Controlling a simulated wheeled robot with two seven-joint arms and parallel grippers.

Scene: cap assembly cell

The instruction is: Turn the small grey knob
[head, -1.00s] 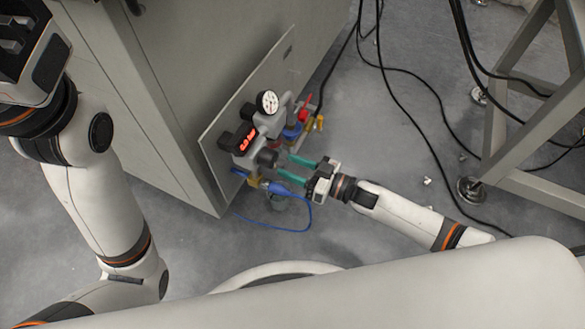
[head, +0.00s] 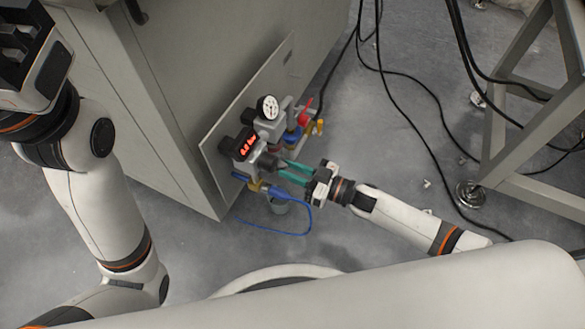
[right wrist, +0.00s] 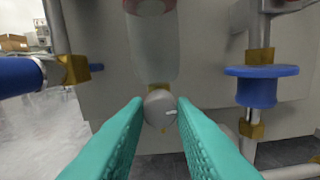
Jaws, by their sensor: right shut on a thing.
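The small grey knob (right wrist: 157,105) shows in the right wrist view at the lower end of a pale, cloudy bowl (right wrist: 153,50). It is round and has a small white mark on its right side. My right gripper (head: 283,168) has its two teal fingers on either side of the knob, shut on it. In the head view the fingertips reach in under the air unit, and I cannot make out the knob there. My left arm stands at the left of the head view, with its fingers not visible.
The air unit has a round gauge (head: 267,107), a red digital display (head: 247,146) and a blue valve disc (right wrist: 257,88). A blue hose (head: 311,215) loops below it. Black cables (head: 405,105) and a metal frame (head: 508,120) are at the right.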

